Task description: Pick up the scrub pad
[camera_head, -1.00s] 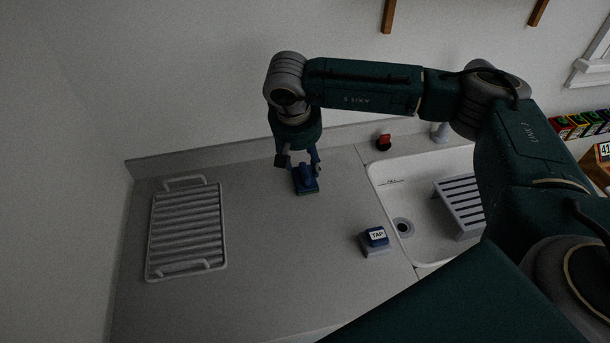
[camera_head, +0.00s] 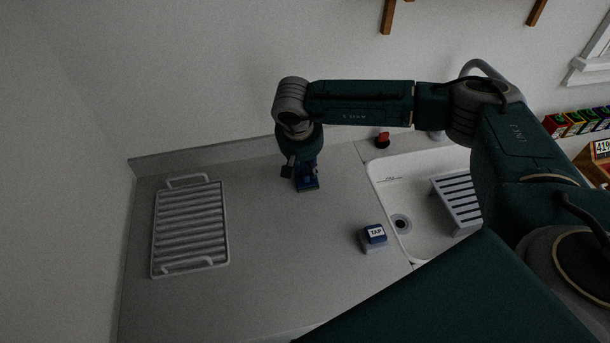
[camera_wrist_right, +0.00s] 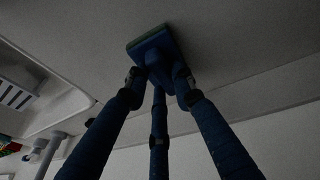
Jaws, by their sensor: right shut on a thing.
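The scrub pad (camera_head: 308,186) is a small blue block with a raised blue handle and a green underside edge. It is on the grey counter near the back wall in the head view. My right gripper (camera_head: 304,174) reaches down from above and is shut on the pad's handle. In the right wrist view the blue pad (camera_wrist_right: 153,41) shows beyond the fingers, and the gripper's three blue fingers (camera_wrist_right: 160,82) close around its handle. I cannot tell whether the pad is touching the counter. My left gripper is not in view.
A ribbed grey drying rack (camera_head: 190,228) lies on the counter at left. A block labelled TAP (camera_head: 374,238) stands at the sink's near left edge. The white sink (camera_head: 405,180) holds a slatted grey rack (camera_head: 457,204). A red knob (camera_head: 382,140) is behind. The counter's middle is clear.

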